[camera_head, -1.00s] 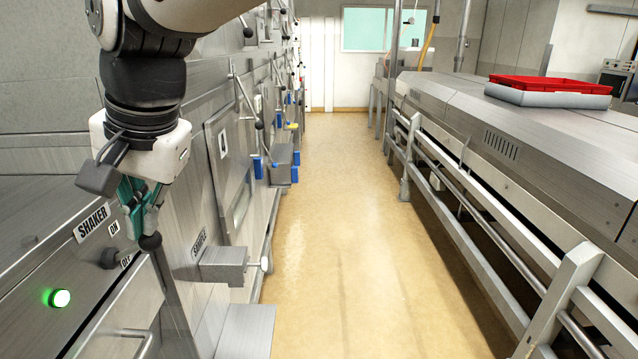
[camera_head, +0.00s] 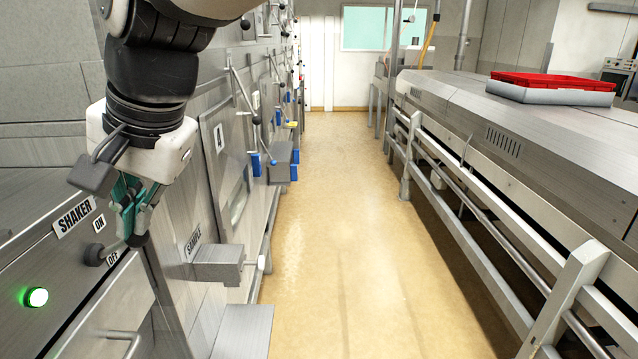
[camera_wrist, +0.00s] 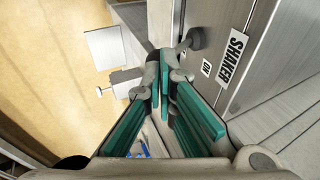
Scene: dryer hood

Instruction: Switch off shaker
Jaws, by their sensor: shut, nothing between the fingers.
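The SHAKER label (camera_head: 75,216) is on the steel panel at the left, with the ON label (camera_head: 99,223) and the OFF label (camera_head: 112,258) beside it. A dark round switch knob (camera_head: 95,254) sticks out between them, and it also shows in the wrist view (camera_wrist: 195,38). A green lamp (camera_head: 37,297) is lit on the panel below. My gripper (camera_head: 137,239) is shut and empty, just right of the knob in the head view. In the wrist view its fingertips (camera_wrist: 164,62) are close to the knob; I cannot tell whether they touch it.
A sample box (camera_head: 218,262) with a handle juts from the machine wall right of the panel. A bar handle (camera_head: 125,340) is below the panel. The aisle floor (camera_head: 325,230) is clear. Railing (camera_head: 470,240) and a counter with a red tray (camera_head: 553,82) line the right.

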